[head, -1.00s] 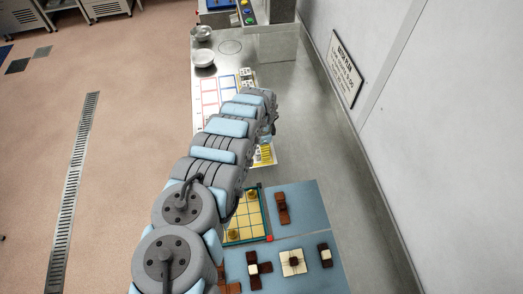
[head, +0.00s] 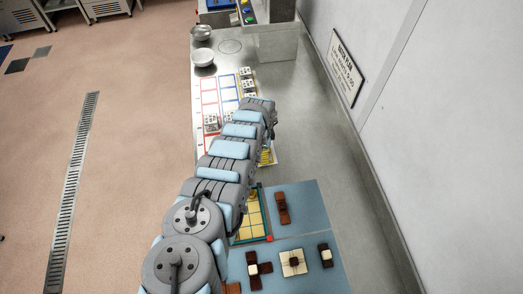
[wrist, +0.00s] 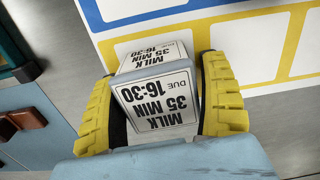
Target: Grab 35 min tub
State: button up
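The 35 min tub (wrist: 155,97) is a small block-like tub with white labels reading "MILK 35 MIN DUE 16:30", upside down in the wrist view. My gripper (wrist: 160,75) has yellow ribbed fingers, one on each side of the tub. Narrow dark gaps show between fingers and tub, so the gripper looks open around it, closer on the right side. The tub's underside is hidden. In the head view my arm hides this tub and the fingers.
Printed sheets with blue and yellow frames (wrist: 265,50) lie beside the tub. In the head view, other labelled tubs stand on a red-framed lane (head: 211,123) and farther back (head: 247,82). Metal bowls (head: 203,57) stand behind. A blue mat (head: 300,205) with chocolate pieces lies in front.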

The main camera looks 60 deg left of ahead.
jog(key=c, duration=0.9)
jog(key=shift+r+p, duration=0.6)
jog(key=shift+r, duration=0.65)
jog(key=shift+r+b, duration=0.35)
jog(key=shift+r, duration=3.25)
notch_tip(320, 180, up, 7)
jog(key=p, duration=0.4)
jog(key=shift+r, duration=0.15)
